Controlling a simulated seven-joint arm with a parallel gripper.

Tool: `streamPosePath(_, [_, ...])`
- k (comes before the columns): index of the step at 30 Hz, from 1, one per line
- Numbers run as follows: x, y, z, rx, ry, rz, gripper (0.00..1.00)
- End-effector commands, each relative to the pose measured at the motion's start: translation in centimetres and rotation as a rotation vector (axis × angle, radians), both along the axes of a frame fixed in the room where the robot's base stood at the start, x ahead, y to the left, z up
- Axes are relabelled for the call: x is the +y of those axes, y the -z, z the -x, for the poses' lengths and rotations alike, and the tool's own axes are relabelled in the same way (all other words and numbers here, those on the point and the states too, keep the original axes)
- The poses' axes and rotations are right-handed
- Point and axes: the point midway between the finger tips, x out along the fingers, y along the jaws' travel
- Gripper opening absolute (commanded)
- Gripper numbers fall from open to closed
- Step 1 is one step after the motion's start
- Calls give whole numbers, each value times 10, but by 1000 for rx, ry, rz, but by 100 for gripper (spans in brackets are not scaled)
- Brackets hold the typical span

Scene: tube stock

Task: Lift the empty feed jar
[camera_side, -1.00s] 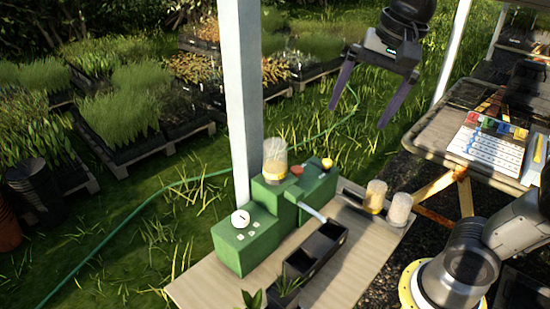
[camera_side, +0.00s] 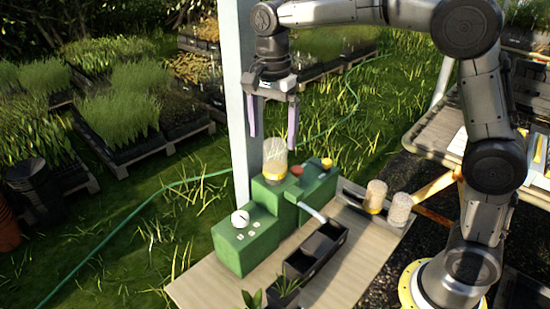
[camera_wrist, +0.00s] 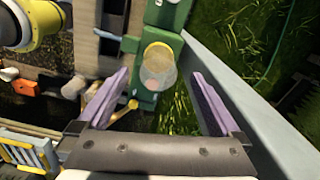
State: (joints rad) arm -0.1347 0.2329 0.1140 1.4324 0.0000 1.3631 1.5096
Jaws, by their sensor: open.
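A clear feed jar (camera_side: 273,160) with a yellow band at its lower end stands upright on top of the green machine (camera_side: 247,240). The jar looks mostly see-through. My gripper (camera_side: 272,142) hangs above it with its two purple fingers pointing down, open and empty. The fingertips are near the height of the jar's upper part. In the wrist view the jar (camera_wrist: 157,68) shows between the open fingers, with its yellow end away from me. I cannot tell whether a finger touches it.
Two more jars, one tan-filled (camera_side: 376,196) and one paler (camera_side: 398,208), stand in a rack at the bench's right. A white post (camera_side: 238,100) rises close behind the machine, near my gripper. A black planter tray (camera_side: 315,250) lies in front. Bare bench (camera_side: 350,270) shows at its right.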

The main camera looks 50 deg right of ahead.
Motion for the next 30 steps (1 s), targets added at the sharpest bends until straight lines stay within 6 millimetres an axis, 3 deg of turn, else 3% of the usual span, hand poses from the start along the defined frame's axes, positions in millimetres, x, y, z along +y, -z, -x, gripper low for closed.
streamPosePath(3, [0,20,1,3,0,1,100])
streamPosePath(11, [-1,39,1,1,0,0,100])
streamPosePath(21, [-4,83,2,2,0,0,100])
streamPosePath(30, [-4,88,1,-1,0,0,100])
